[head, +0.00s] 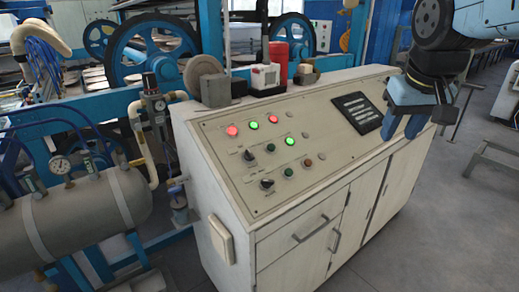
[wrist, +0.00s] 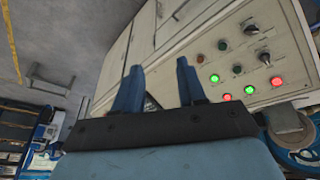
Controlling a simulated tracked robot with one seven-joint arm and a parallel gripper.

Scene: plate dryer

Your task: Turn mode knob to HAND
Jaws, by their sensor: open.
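The slanted control panel (head: 300,145) is cream, with two black rotary knobs at its left part. The upper knob (head: 249,156) sits below the red lamps, and the lower knob (head: 267,184) sits near the panel's front edge. Their labels are too small to read, so I cannot tell which is the mode knob or its setting. In the wrist view the knobs show at the upper right, one (wrist: 252,28) above the other (wrist: 264,57). My gripper (head: 415,120) is open and empty over the panel's right end, well apart from both knobs. Its two blue fingers also show in the wrist view (wrist: 159,68).
Lit red and green lamps (head: 254,124) and small buttons surround the knobs. A black display (head: 356,113) lies close to my gripper. A red cylinder (head: 281,64) and boxes stand on the cabinet's back ledge. A grey tank (head: 85,215) stands at left. Floor is clear in front.

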